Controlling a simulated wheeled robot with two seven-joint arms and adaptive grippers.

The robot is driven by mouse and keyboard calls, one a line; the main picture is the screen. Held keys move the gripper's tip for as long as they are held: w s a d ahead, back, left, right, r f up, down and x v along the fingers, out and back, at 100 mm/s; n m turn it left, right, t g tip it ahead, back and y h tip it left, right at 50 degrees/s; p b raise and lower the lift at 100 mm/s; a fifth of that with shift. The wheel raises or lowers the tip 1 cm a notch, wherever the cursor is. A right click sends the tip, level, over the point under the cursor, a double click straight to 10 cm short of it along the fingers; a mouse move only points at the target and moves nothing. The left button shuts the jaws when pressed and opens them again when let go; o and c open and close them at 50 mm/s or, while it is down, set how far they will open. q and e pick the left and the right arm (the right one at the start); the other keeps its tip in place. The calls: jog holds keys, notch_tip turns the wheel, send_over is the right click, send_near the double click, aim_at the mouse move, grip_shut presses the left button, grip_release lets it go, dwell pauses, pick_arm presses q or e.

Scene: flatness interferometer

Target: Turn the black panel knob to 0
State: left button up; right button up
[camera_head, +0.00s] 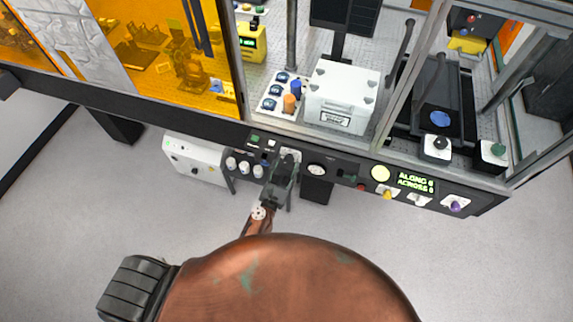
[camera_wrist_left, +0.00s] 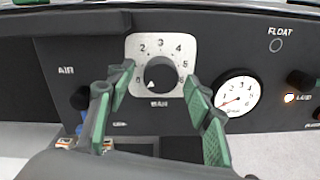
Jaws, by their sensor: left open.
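The figures 2, 3 and 4 show along the top; the lower-left part of the scale is partly covered by a finger. My left gripper (camera_wrist_left: 158,76) is open, with one green-padded finger on each side of the knob. Whether the pads touch it I cannot tell. In the head view my left gripper (camera_head: 284,169) is at the panel and largely covers the knob.
A round white gauge (camera_wrist_left: 237,93) is right of the dial. A dark control marked AIR (camera_wrist_left: 80,98) is to the left. A lit lamp (camera_wrist_left: 291,98) is farther right. A green display (camera_head: 416,184) and coloured knobs line the panel's right part.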

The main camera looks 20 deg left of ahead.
pick_arm(q)
jog(key=s, duration=1.2)
jog(key=shift+a, duration=0.35)
jog(key=s+a+f+m+g, duration=0.3)
jog(key=s+f+m, duration=0.3)
jog(key=f, duration=0.5)
jog(key=s+a+f+m+g, duration=0.2)
jog(key=s+f+m+g, duration=0.15)
jog(key=f+m, duration=0.6)
jog(key=s+a+f+m+g, duration=0.25)
jog(key=s+f+m, duration=0.25)
jog(key=f, duration=0.8)
jog(key=s+a+f+m+g, duration=0.2)
jog(key=s+a+f+m, duration=0.1)
jog(key=s, duration=0.6)
jog(key=s+a+f+m+g, duration=0.2)
jog(key=s+f+m, duration=0.4)
jog(key=s, duration=0.3)
jog(key=s+a+f+m+g+y, duration=0.1)
jog(key=s+a+f+m+g, duration=0.2)
jog(key=s+f, duration=0.3)
jog(key=s+m+g, duration=0.1)
jog(key=s, duration=0.3)
jog(key=shift+a, duration=0.3)
jog(key=shift+s+f, duration=0.1)
